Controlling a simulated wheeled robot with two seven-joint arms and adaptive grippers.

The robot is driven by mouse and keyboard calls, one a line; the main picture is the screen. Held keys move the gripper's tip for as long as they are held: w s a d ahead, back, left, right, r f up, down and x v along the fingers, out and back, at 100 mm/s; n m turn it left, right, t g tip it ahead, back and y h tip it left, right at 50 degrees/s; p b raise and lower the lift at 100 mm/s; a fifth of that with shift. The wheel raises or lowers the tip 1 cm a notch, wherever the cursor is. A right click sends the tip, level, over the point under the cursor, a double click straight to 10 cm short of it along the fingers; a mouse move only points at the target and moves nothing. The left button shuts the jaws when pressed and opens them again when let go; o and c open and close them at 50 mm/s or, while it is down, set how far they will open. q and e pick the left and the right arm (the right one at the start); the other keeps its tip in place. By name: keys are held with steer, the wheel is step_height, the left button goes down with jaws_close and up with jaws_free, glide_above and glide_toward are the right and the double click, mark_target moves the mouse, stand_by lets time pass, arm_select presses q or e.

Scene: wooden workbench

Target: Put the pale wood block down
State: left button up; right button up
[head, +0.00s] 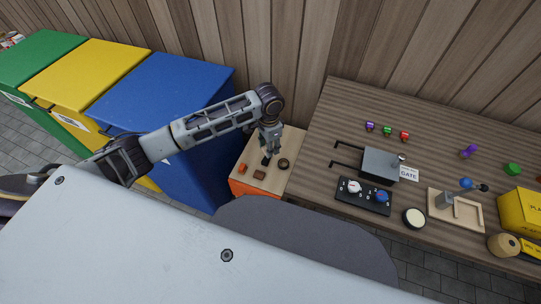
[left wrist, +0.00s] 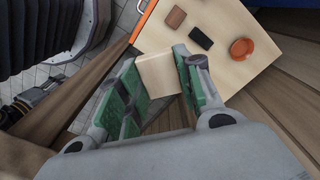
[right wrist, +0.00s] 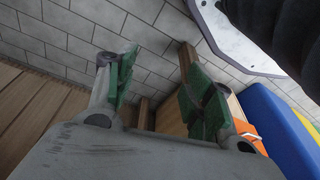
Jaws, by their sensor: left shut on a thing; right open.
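The pale wood block (left wrist: 158,74) is between the fingers of my left gripper (left wrist: 160,82) in the left wrist view, and the gripper is shut on it. In the head view my left gripper (head: 266,152) points down over the small pale-topped table (head: 250,150); the block cannot be made out there. I cannot tell whether the block touches the surface below. In the right wrist view my right gripper (right wrist: 165,88) is open and empty, with grey tiled floor behind it. It is not seen in the head view.
On the small table are a brown block (left wrist: 175,17), a black block (left wrist: 200,38) and an orange round piece (left wrist: 241,48), plus a dark round thing (head: 283,163). Blue (head: 175,120) and yellow (head: 85,80) bins stand left; the workbench (head: 320,140) with several objects stands right.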

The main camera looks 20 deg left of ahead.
arm_select(q)
step_height(320, 180, down, 6)
steer(key=d+f+m+b, duration=0.1)
steer(key=m+b, duration=0.1)
steer(key=b, duration=0.3)
steer(key=m+b, duration=0.4)
steer(key=b, duration=0.3)
glide_above(276, 182)
step_height(276, 182, down, 9)
steer(key=shift+r, duration=0.15)
arm_select(e)
step_height(276, 182, up, 13)
steer(key=w+a+t, duration=0.1)
steer(key=w+a, duration=0.1)
steer(key=shift+r+y, duration=0.15)
steer(key=shift+y, duration=0.25)
arm_select(q)
steer(key=shift+a, duration=0.1)
step_height(276, 182, down, 5)
steer(key=shift+f+b, duration=0.1)
steer(key=shift+b, duration=1.1)
steer(key=shift+f, duration=0.55)
arm_select(e)
steer(key=shift+t+y, duration=0.4)
steer(key=x, duration=0.4)
steer(key=shift+s+a+f, duration=0.25)
steer(key=shift+s+a, duration=0.05)
steer(key=shift+s, duration=0.05)
